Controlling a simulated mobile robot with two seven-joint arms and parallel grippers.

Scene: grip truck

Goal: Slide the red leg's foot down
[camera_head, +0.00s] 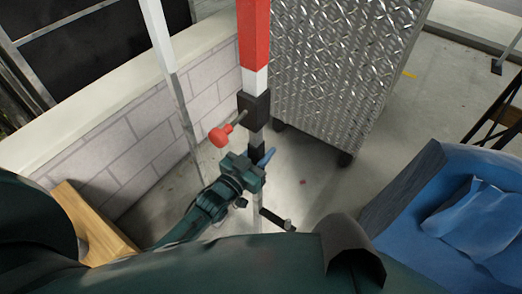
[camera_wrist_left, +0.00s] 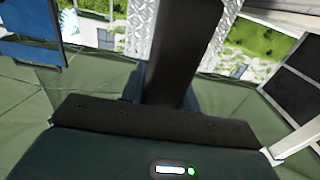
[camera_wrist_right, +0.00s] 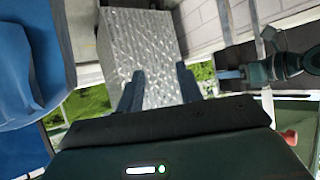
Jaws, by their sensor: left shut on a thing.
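The red leg (camera_head: 254,35) stands upright with a white band below its red part. A black clamp block (camera_head: 255,107) sits around it, with a red knob (camera_head: 220,135) on its left side. Below the block is the leg's dark lower part, its foot (camera_head: 256,143). My left gripper (camera_head: 262,158) is shut on this foot just under the block. In the left wrist view the dark foot (camera_wrist_left: 182,45) rises between the fingers, which it partly hides. My right gripper (camera_wrist_right: 158,90) is open and empty in the right wrist view. The foot's bottom end is mostly hidden.
A second, white leg (camera_head: 158,35) stands to the left, by a low block wall (camera_head: 150,140). A metal diamond-plate cabinet (camera_head: 345,70) stands close behind the red leg. A blue padded item (camera_head: 475,215) is at right.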

